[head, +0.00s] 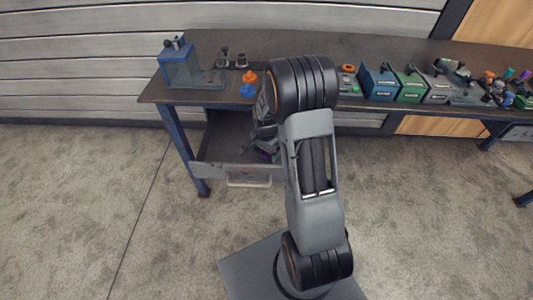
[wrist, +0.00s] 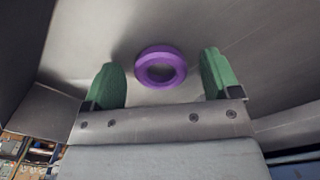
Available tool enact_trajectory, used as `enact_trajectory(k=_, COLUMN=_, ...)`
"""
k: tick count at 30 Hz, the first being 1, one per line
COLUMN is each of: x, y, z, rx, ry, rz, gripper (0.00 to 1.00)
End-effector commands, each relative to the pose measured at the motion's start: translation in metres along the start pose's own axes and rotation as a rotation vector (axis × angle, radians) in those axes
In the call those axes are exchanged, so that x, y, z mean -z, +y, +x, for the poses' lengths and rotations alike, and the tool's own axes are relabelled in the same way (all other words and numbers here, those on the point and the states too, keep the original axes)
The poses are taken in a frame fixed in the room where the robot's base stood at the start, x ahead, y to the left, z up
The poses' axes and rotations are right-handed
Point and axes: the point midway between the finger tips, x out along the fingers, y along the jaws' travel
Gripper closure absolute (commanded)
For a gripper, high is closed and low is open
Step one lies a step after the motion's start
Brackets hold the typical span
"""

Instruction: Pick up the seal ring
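The seal ring (wrist: 160,52) is a purple ring lying on the grey floor of the open drawer (head: 222,143). In the wrist view it shows whole, ahead of and between the two green fingers of my gripper (wrist: 162,72). The fingers are wide apart, with clear gaps on both sides of the ring and nothing held. The wrist view does not settle how far above the drawer floor the fingertips are. In the head view my arm hides much of the drawer, and only a small purple patch shows near the gripper.
The drawer front with its handle (head: 249,181) is pulled out below the workbench (head: 310,42). Drawer walls stand close around my gripper. On the bench are a blue box (head: 180,66), an orange-and-blue part (head: 248,84) and several blue, green and grey blocks at the right.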

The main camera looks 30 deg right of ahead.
Motion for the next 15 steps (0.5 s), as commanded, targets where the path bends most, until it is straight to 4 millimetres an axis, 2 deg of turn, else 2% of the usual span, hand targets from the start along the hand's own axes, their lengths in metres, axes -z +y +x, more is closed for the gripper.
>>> enact_trajectory(k=2, x=0.0000, y=0.0000, z=-0.0002, rx=0.000, ry=0.000, rz=0.000, gripper=0.26)
enact_trajectory(k=15, x=0.0001, y=0.0000, z=-0.0003, rx=0.000, ry=0.000, rz=0.000, gripper=0.68)
